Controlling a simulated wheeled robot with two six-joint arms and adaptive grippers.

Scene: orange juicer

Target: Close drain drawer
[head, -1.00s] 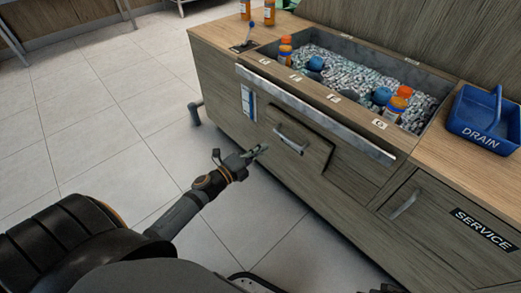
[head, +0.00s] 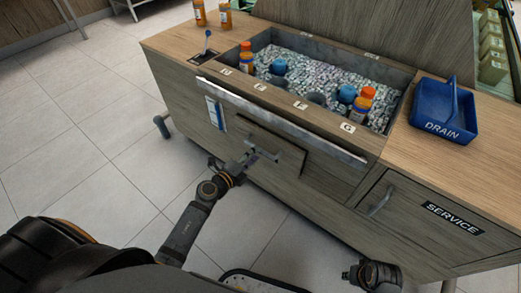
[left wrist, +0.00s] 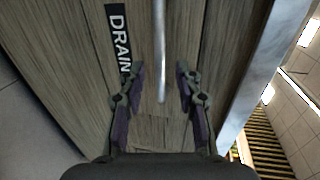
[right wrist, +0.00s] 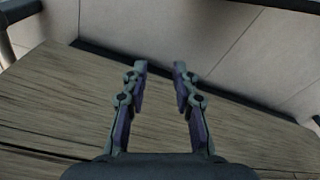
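The drain drawer (head: 290,160) is a wooden front panel with a metal handle, in the middle of the cabinet in the head view. It seems to stand slightly proud of the cabinet face, though how far is hard to tell. My left gripper (head: 262,156) is at the handle. In the left wrist view the gripper (left wrist: 159,82) is open, with the handle bar (left wrist: 161,50) between its fingers, and a DRAIN label (left wrist: 119,40) shows beside it. Contact cannot be told. My right gripper (right wrist: 160,72) is open and empty, low at the right in the head view.
Above the drawer, a metal ice bin (head: 315,70) holds several bottles, behind a metal rail (head: 280,120). A blue DRAIN tray (head: 443,110) sits on the counter (head: 485,165). A SERVICE door (head: 415,215) is to the right. Floor at the left is free.

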